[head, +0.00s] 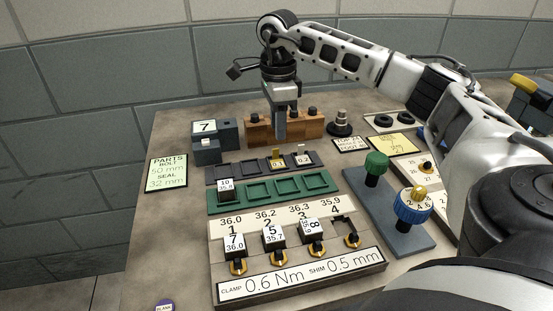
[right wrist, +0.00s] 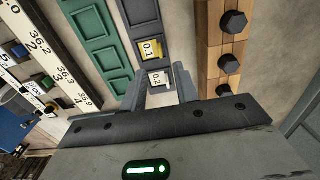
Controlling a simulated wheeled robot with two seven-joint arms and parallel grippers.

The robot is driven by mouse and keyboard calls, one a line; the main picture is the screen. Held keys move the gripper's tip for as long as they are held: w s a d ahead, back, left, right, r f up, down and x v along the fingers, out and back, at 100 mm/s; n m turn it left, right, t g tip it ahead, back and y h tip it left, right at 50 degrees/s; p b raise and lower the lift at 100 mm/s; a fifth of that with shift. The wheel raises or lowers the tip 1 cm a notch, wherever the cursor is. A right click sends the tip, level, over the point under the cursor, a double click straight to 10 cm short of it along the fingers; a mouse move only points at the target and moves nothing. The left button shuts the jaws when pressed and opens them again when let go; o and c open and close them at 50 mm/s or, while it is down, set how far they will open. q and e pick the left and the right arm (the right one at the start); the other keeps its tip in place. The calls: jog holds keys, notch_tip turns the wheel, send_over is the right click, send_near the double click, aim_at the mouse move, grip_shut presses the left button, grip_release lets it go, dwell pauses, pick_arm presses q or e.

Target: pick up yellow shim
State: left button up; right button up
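The yellow shim (head: 277,159), marked 0.1, stands in a slot of the dark shim rack (head: 229,173). It also shows in the right wrist view (right wrist: 150,50), beyond the fingers. A white shim (head: 302,155), marked 0.2, stands in the same rack to its right. In the right wrist view this white shim (right wrist: 159,79) appears between the spread fingertips. My right gripper (head: 280,132) points down above the rack area, open, holding nothing that I can see. In the right wrist view its fingers (right wrist: 160,92) are apart. My left gripper is not in view.
A wooden block with dark bolts (head: 259,132) stands behind the rack. A green tray (head: 259,189) lies in front, then a cream panel of numbered blocks (head: 298,276). Green (head: 376,165) and blue (head: 411,206) knobs stand at right. Grey blocks (head: 207,155) stand at left.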

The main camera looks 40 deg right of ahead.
aim_at(276, 149)
jog(key=f, duration=0.5)
jog(key=shift+w+a+f+p, duration=0.15)
jog(key=shift+w+f+p, duration=0.05)
jog(key=shift+f+p, duration=0.15)
grip_shut()
